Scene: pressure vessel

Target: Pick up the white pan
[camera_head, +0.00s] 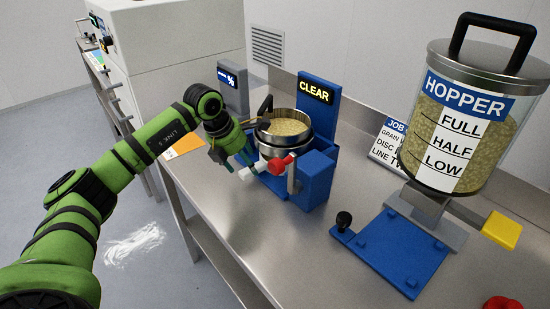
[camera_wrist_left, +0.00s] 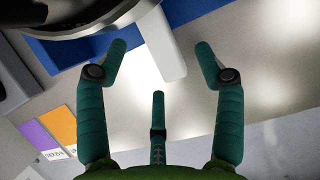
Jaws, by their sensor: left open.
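No separate white pan shows. A round steel pot (camera_head: 283,128) filled with tan grain stands in a blue fixture (camera_head: 317,180) on the steel bench. A white bar like a handle (camera_head: 247,173) sticks out low at its front left, beside a red knob (camera_head: 281,163). I cannot tell what the bar joins. My left gripper (camera_head: 232,162) is open and empty just left of the pot, close to the bar. In the left wrist view the white bar (camera_wrist_left: 163,45) points between the spread fingers, and a dark metal rim (camera_wrist_left: 75,20) shows at top left. My right gripper is out of view.
A sign reading CLEAR (camera_head: 315,92) rises behind the pot. A grain-filled hopper (camera_head: 466,115) stands right, above a blue plate (camera_head: 392,252) with a black knob. A small display (camera_head: 232,84) stands behind my left gripper. White powder (camera_head: 135,243) lies on the floor.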

